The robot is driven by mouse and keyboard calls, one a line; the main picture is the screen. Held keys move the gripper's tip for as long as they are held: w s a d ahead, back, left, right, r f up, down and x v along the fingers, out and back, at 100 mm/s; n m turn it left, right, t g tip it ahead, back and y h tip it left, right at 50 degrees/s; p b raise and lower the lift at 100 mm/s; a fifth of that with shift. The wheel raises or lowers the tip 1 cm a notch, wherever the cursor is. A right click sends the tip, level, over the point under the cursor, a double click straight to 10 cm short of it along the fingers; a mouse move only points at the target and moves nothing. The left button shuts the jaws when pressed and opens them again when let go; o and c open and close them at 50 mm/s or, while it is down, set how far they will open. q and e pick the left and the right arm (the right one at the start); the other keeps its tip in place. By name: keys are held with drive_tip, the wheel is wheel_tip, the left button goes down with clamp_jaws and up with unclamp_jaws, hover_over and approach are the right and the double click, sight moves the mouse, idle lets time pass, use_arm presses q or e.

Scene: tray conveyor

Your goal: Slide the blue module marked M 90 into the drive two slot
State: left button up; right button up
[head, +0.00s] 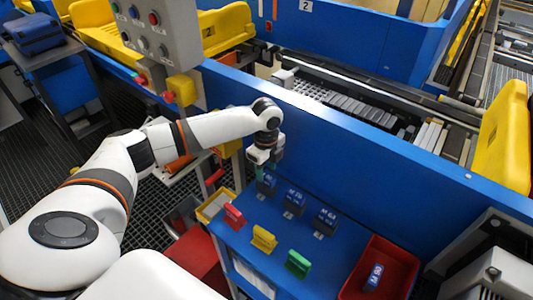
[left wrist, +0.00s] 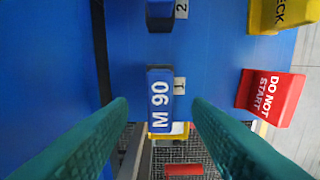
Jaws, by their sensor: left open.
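The blue module marked M 90 (left wrist: 160,97) stands beside a tag reading 1 in the left wrist view, its marking facing the camera. In the head view, it appears to be the blue block (head: 267,184) just under my left gripper (head: 262,170). In the left wrist view, the green fingers of my left gripper (left wrist: 160,104) are open, one on each side of the module. My right gripper is not in view. I cannot make out the drive two slot for certain; a plate reading 2 (head: 306,6) is on the far blue wall.
Two more blue modules (head: 293,203) (head: 326,221) stand in the row. Red (head: 233,216), yellow (head: 264,239) and green (head: 298,263) signs stand in front. A red bin (head: 349,292) holds another blue module (head: 374,278). A blue wall (head: 350,145) rises behind the table.

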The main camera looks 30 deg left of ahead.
sight(266, 175)
use_arm(q)
wheel_tip(266, 175, down, 2)
drive_tip(key=shift+f, duration=0.25)
drive_tip(key=shift+s+f, duration=0.1)
drive_tip(key=shift+f, duration=0.6)
drive_tip(key=shift+c, duration=0.4)
drive_tip(key=c, duration=0.8)
drive_tip(key=o, duration=0.9)
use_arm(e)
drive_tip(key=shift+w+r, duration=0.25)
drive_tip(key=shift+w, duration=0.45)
use_arm(q)
wheel_tip(266, 175, up, 12)
drive_tip(key=shift+r+b, duration=0.1)
drive_tip(key=shift+b, duration=0.45)
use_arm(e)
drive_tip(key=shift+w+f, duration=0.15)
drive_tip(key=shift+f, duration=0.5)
